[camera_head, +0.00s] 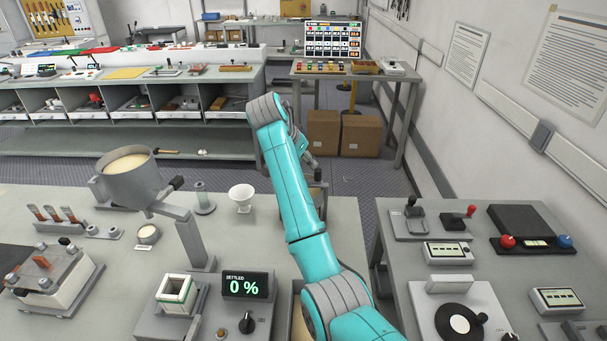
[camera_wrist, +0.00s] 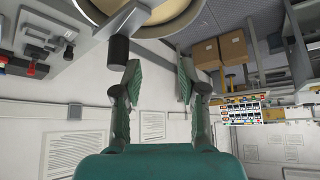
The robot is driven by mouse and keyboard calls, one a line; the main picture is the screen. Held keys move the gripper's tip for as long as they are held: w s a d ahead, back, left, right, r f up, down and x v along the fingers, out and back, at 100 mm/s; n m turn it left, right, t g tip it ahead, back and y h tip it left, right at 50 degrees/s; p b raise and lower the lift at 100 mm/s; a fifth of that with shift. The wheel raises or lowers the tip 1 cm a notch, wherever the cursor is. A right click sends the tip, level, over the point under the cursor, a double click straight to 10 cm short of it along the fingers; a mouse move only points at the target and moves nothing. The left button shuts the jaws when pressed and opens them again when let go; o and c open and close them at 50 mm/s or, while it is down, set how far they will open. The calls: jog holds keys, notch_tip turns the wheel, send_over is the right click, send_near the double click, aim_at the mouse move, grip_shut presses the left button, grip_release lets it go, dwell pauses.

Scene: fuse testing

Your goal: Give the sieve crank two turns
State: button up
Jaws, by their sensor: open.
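The sieve (camera_head: 128,184) is a grey round pan with pale contents, raised on a grey post at the left of the table. Its crank ends in a black knob (camera_head: 177,183) at the pan's right side. In the wrist view the pan's rim (camera_wrist: 101,24) is at the top, and the black knob (camera_wrist: 118,50) shows just above the left fingertip. My gripper (camera_wrist: 159,64) is open, with nothing between its fingers. In the head view my gripper (camera_head: 309,158) is partly hidden by my arm, right of the sieve.
A display (camera_head: 244,287) reads "SETTLED 0 %" below the sieve. A white funnel (camera_head: 242,194) and a small cup (camera_head: 148,236) stand nearby. A side table (camera_head: 390,262) with switches and meters is at the right. Cardboard boxes (camera_head: 360,135) stand on the floor behind.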

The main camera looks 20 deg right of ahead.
jog(key=v, duration=0.6)
dwell(0.4)
jog(key=shift+d, duration=0.1)
dwell(0.4)
